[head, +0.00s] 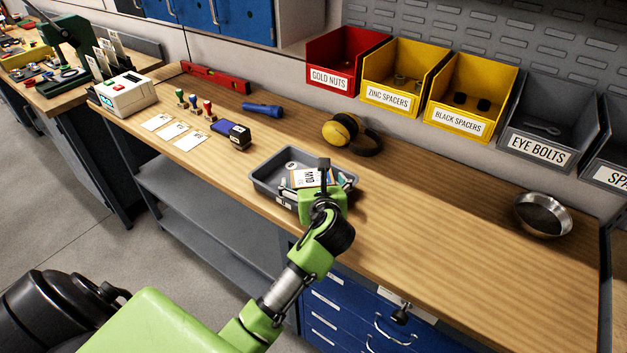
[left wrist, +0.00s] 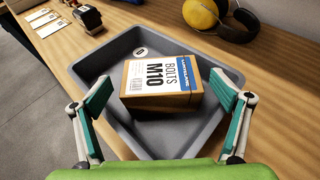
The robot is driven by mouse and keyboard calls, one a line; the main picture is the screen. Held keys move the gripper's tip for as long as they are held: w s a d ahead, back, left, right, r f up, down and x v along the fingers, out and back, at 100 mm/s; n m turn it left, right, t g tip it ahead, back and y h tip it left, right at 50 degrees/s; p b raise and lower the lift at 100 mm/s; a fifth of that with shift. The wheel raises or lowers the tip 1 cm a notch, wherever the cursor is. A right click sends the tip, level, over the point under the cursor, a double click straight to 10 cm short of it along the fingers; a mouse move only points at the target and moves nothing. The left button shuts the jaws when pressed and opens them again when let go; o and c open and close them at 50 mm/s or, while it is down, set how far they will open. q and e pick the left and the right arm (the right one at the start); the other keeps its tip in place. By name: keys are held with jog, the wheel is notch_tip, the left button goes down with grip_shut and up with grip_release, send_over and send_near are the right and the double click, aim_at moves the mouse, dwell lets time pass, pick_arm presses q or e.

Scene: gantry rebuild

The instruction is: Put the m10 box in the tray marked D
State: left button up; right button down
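The m10 box (left wrist: 160,84) is a brown carton with a white, blue-edged label reading BOLTS M10. It sits inside a grey tray (left wrist: 105,62). In the head view the box (head: 308,177) is partly covered by my gripper, and the tray (head: 262,180) stands near the bench's front edge. A round white tag shows on the tray's inner far side; its letter is too small to read surely. My left gripper (head: 318,184) is over the tray. Its fingers (left wrist: 163,88) are spread on either side of the box, apart from it. My right gripper is not in view.
Yellow earmuffs (head: 348,132) lie behind the tray. A dark stamp (head: 240,136), a blue flashlight (head: 262,110) and white cards (head: 174,131) lie to the left. Labelled bins (head: 390,97) line the back. A metal bowl (head: 541,215) stands at right. The bench between is clear.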

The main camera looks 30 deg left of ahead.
pick_arm(q)
jog(key=shift+r, duration=0.1)
jog(key=shift+s+d+r, duration=0.1)
jog(key=shift+s+d, duration=0.05)
jog(key=v, duration=1.1)
jog(key=shift+s+r+b, duration=0.2)
jog(key=shift+s+b, duration=0.05)
jog(key=shift+b, duration=0.2)
jog(key=shift+d, duration=0.1)
